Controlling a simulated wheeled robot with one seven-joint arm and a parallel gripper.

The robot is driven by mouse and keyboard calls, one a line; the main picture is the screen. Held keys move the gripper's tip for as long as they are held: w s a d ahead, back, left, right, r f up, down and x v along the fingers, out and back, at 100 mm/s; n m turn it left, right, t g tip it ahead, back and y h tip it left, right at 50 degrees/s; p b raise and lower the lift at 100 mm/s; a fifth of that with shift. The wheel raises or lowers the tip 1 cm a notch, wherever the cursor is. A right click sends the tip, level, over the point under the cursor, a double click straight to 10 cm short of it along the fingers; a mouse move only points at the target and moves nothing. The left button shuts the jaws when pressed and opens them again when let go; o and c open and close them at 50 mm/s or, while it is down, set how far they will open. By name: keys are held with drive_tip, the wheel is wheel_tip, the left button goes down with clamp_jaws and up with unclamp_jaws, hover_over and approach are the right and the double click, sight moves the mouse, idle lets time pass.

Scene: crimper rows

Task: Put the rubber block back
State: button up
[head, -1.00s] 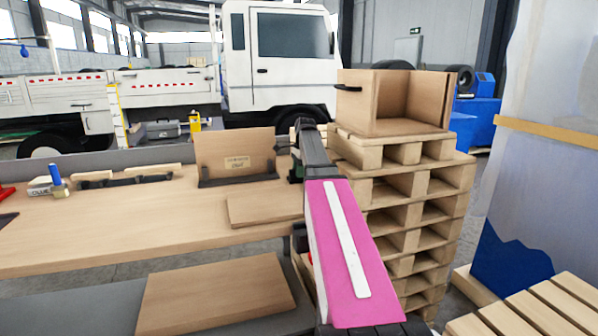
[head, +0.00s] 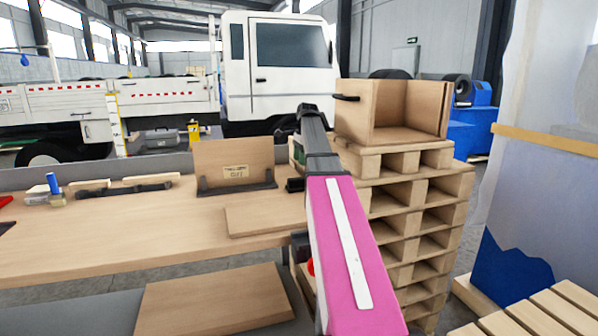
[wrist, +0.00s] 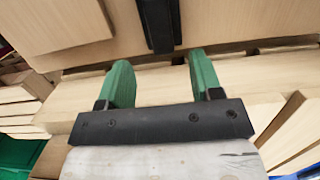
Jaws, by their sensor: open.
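I cannot make out a rubber block for certain in either view. An open-fronted wooden box (head: 425,105) with a black handle (head: 346,98) on its left panel stands on a pallet stack. My gripper (head: 297,157) is mostly hidden behind my arm in the head view, at the left side of the stack. In the wrist view my gripper (wrist: 160,75) has two green fingers, apart and with nothing between them. A black bar, which looks like the handle (wrist: 159,22), is on a wooden panel just beyond the gap between the fingertips.
The pallet stack (head: 408,218) is right of the workbench (head: 130,232). On the bench are an upright board (head: 234,160) in a dark holder, a flat board (head: 262,218) and a blue-topped bottle (head: 54,190). A lower board (head: 213,300) lies under the bench. Slatted wood (head: 555,312) fills the lower right.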

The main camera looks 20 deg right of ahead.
drive_tip(key=shift+d+r, duration=0.15)
drive_tip(key=shift+r, duration=0.65)
drive_tip(key=shift+d+r, duration=0.1)
drive_tip(key=shift+r, duration=0.65)
